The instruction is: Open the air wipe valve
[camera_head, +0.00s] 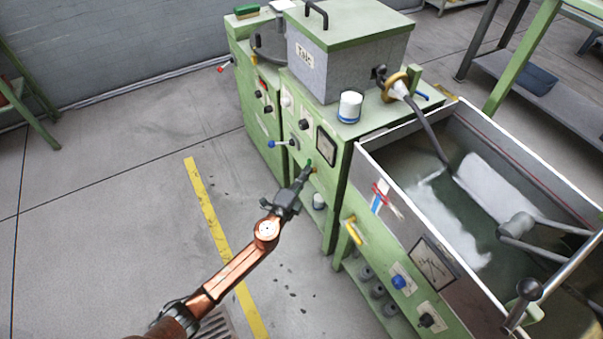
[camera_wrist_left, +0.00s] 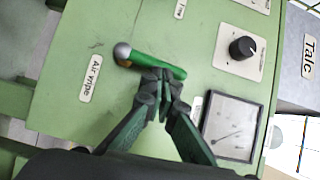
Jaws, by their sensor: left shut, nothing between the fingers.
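The air wipe valve (camera_wrist_left: 150,63) is a green lever with a round metal end at its left, on a green machine panel in the left wrist view. The "Air wipe" label (camera_wrist_left: 91,79) is beside it. My left gripper (camera_wrist_left: 163,82) is shut and empty, its fingertips right at the lever's lower side. I cannot tell whether they touch it. The fingertips partly cover the lever. In the head view my left gripper (camera_head: 305,174) reaches the front of the green cabinet, and the valve there is small and mostly hidden behind the fingers. My right gripper is not in view.
A square dial gauge (camera_wrist_left: 232,128) and a black knob (camera_wrist_left: 242,47) are on the panel near the lever. A blue-ended lever (camera_head: 279,143) is to the left on the cabinet. A water trough (camera_head: 470,190) stands at right.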

